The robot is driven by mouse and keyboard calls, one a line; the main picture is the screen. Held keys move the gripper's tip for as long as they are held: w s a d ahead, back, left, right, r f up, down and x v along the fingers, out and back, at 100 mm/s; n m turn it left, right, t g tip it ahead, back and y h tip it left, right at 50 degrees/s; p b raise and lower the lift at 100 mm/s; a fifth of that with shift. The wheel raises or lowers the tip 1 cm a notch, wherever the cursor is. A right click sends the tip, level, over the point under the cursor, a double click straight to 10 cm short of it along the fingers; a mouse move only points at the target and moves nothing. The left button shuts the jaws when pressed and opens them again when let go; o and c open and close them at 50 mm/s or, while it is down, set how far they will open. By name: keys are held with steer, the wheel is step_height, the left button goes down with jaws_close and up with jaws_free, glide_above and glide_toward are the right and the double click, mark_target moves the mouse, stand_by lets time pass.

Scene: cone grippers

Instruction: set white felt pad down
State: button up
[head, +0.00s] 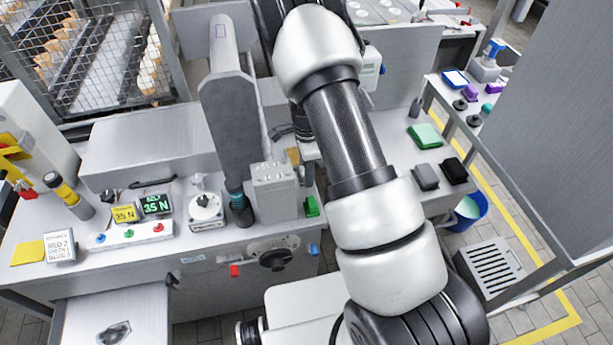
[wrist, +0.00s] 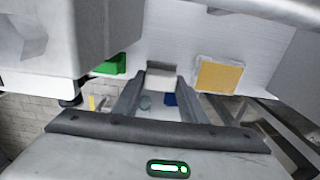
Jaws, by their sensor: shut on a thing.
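My gripper (wrist: 162,84) is shut on a pale, flat piece, the white felt pad (wrist: 161,79), which shows between the two fingertips in the wrist view. The pad appears at or just above the light grey bench top (wrist: 165,40); I cannot tell whether it touches. A tan square pad (wrist: 218,77) lies on the bench just right of the fingertips. In the head view my arm hides most of the gripper and the white pad, beside a grey metal block (head: 274,190).
A green block (wrist: 112,65) is left of the fingers, by the large grey machine body (wrist: 50,40). The bench edge is close below.

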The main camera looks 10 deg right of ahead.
steer(key=shift+f, duration=1.55)
steer(key=o, duration=1)
step_height(320, 180, up, 12)
steer(key=shift+r, duration=0.15)
steer(key=s+a+r+n+t+y, duration=0.15)
steer(key=s+r+n, duration=0.25)
steer(key=r, duration=0.9)
steer(key=shift+s+d+r+n+t+h, duration=0.2)
steer(key=shift+s+r+n+t, duration=0.5)
steer(key=shift+s+r+n, duration=2.3)
steer(key=shift+s+d+r+n+t+h, duration=0.1)
steer(key=shift+s+r+n+t+h, duration=0.4)
steer(key=shift+s+r+n, duration=2.45)
steer(key=shift+s+d+r+n+t+h, duration=0.1)
steer(key=shift+s+r+n+t, duration=1.2)
steer(key=shift+s, duration=3.3)
